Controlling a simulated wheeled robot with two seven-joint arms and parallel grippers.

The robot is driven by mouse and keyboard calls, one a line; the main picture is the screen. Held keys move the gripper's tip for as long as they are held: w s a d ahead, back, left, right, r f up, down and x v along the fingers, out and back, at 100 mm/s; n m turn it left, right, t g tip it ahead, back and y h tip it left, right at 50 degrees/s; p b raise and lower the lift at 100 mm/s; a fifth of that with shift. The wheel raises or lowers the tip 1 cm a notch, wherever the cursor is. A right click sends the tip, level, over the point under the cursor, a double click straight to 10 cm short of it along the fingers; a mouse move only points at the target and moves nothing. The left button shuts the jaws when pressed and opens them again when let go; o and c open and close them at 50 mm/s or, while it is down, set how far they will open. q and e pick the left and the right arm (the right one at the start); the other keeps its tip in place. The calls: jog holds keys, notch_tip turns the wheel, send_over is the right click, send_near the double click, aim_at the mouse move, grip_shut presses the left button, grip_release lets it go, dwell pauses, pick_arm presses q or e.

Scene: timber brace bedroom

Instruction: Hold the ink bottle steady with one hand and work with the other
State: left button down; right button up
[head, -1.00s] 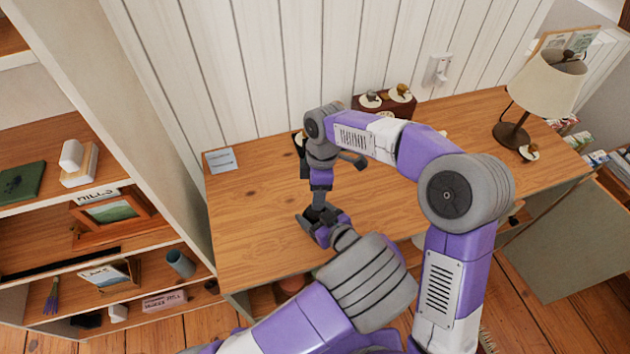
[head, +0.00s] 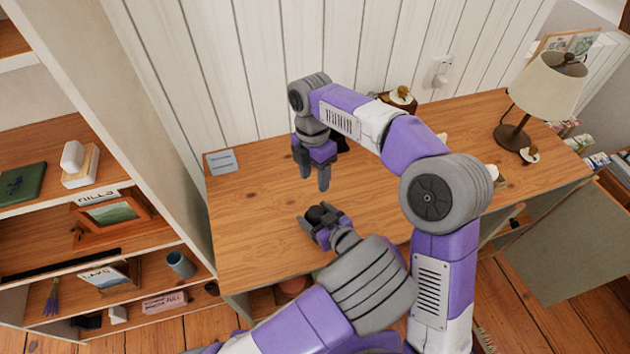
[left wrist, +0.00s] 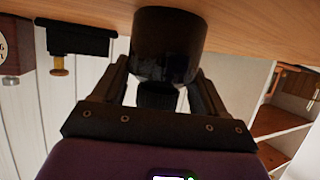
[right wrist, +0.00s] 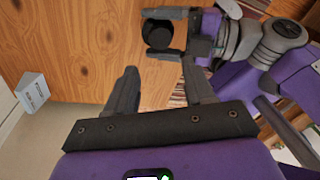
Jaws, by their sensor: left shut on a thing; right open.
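The ink bottle (head: 319,213) is a small dark round bottle on the wooden desk (head: 250,240). In the left wrist view the bottle (left wrist: 168,45) shows a wide glossy body against the desktop and a narrower dark top. My left gripper (head: 322,221) is shut on it, one finger on each side. My right gripper (head: 314,178) is above the desk, behind and above the bottle, pointing down. In the right wrist view its fingers (right wrist: 160,70) are apart with nothing between them, and the bottle (right wrist: 158,35) is clear of them.
A small card (head: 221,162) stands at the desk's back left. A lamp (head: 540,85) stands at the right. A brown box (head: 402,108) by the wall is partly hidden by my right arm. A shelf unit (head: 190,220) borders the left.

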aim_at(316, 211)
jog(key=f, duration=0.4)
jog(key=s+f, duration=0.1)
jog(key=f, duration=0.2)
jog(key=s+f, duration=0.1)
jog(key=f, duration=0.3)
jog(key=shift+d+f, duration=0.2)
jog(key=shift+f, duration=0.15)
jog(key=c, duration=0.9)
jog(key=m+y, duration=0.1)
jog(key=m, duration=0.4)
jog(key=shift+d+m, duration=0.1)
jog(key=shift+m, duration=0.2)
jog(key=m, duration=0.4)
jog(key=shift+y, duration=0.3)
jog(key=o, duration=1.2)
jog(key=shift+s+a+v, duration=0.1)
jog(key=shift+s+v, duration=0.1)
jog(key=shift+v, duration=0.95)
jog(key=shift+s+a+v, duration=0.15)
jog(key=shift+s+v, duration=0.05)
jog(key=shift+v, duration=0.95)
